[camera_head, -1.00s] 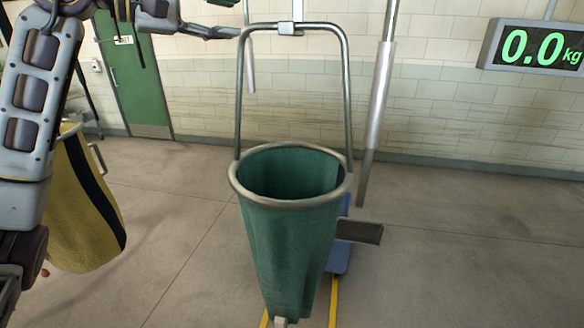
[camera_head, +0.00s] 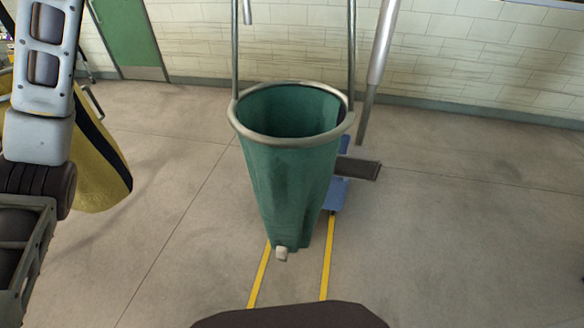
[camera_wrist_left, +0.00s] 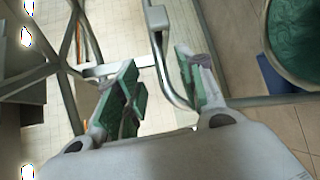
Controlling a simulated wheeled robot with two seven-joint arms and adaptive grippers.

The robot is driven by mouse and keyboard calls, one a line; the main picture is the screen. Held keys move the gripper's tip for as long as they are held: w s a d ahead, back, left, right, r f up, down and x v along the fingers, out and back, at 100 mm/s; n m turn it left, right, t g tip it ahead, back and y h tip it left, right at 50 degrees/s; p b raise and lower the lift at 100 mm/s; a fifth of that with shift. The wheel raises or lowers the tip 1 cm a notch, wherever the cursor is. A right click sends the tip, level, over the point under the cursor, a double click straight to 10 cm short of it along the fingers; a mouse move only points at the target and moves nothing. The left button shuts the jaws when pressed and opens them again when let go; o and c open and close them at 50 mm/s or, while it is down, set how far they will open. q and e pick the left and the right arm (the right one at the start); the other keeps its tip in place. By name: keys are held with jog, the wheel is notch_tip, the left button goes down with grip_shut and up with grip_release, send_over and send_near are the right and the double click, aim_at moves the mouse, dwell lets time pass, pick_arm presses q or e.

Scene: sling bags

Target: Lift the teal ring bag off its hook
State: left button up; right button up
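The teal ring bag (camera_head: 290,185) hangs upright in the middle of the head view, its metal ring (camera_head: 290,138) open at the top and its tapered bottom closed by a small pale piece. Two rods of its metal bail (camera_head: 351,50) rise out of the picture, so the hook is out of the head view. My left gripper (camera_wrist_left: 157,66) shows in the left wrist view with its green-padded fingers apart. A metal bar (camera_wrist_left: 164,70) of the bail passes between them; I cannot tell whether they touch it. The bag's ring and teal inside show at that view's right edge. My right gripper is not in view.
A yellow and black bag (camera_head: 95,165) hangs at the left, partly behind my left arm. A metal pole (camera_head: 378,60) stands behind the teal bag at right. Yellow lines (camera_head: 326,260) mark the floor below. Open floor lies to the right.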

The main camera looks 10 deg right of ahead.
pick_arm(q)
jog(key=p+x, duration=0.1)
jog(key=x, duration=0.3)
jog(key=shift+w+p, duration=0.2)
jog(key=shift+p, duration=0.15)
jog(key=shift+a, duration=0.1)
grip_shut()
dwell(0.4)
